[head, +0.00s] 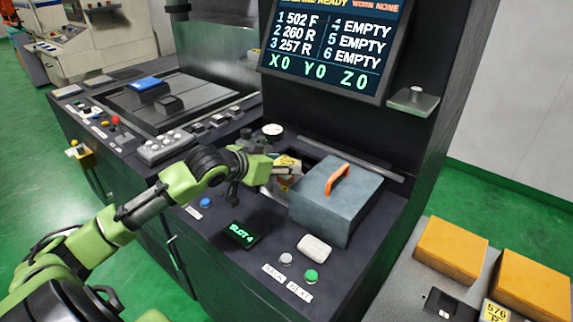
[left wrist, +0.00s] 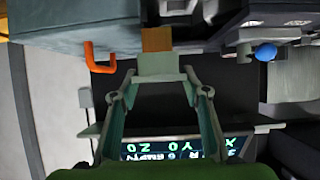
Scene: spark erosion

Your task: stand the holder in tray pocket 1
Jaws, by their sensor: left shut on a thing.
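My left gripper (head: 290,174) is beside the left side of a grey box with an orange handle, over the dark machine top. In the left wrist view its two fingers (left wrist: 158,82) are closed on the holder (left wrist: 157,65), a small grey-green block with a copper-brown piece (left wrist: 157,39) at its far end. In the head view the holder is mostly hidden by the gripper and cannot be made out clearly. No tray pocket marked 1 can be made out. My right gripper is not in view.
The grey box (head: 335,205) stands right of the gripper. A screen (head: 335,45) lists slots 1 to 3 filled, 4 to 6 empty. A small display (head: 241,235) reads SLOT 4. Orange blocks (head: 450,248) sit on a grey surface at lower right. Buttons line the machine's front.

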